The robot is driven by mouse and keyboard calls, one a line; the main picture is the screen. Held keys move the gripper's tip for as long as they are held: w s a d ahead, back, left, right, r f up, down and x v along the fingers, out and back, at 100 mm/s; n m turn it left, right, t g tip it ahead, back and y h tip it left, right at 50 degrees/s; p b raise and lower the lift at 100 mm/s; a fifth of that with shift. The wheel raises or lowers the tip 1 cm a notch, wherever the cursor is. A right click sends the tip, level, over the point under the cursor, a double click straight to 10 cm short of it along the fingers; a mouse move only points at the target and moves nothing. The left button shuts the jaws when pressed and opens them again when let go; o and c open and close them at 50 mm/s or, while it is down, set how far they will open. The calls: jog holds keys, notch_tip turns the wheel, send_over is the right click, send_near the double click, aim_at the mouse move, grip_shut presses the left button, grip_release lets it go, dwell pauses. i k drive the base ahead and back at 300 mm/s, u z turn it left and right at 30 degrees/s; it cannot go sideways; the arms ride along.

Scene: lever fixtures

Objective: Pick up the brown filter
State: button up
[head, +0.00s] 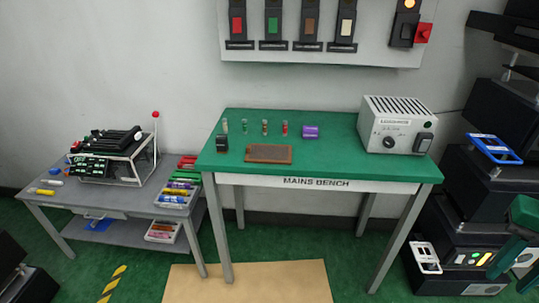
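Several small glass tubes (265,127), a purple block (310,132) and a dark block (222,142) stand around the piece. A grey loadbank box (397,125) stands at right. A low grey table (120,200) holds a rack (115,155). Black equipment (475,190) stands at right.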

aim_at(258, 153)
jog(key=k, duration=0.45)
jog(key=u, duration=0.6)
jog(key=i, duration=1)
jog(key=u, duration=0.55)
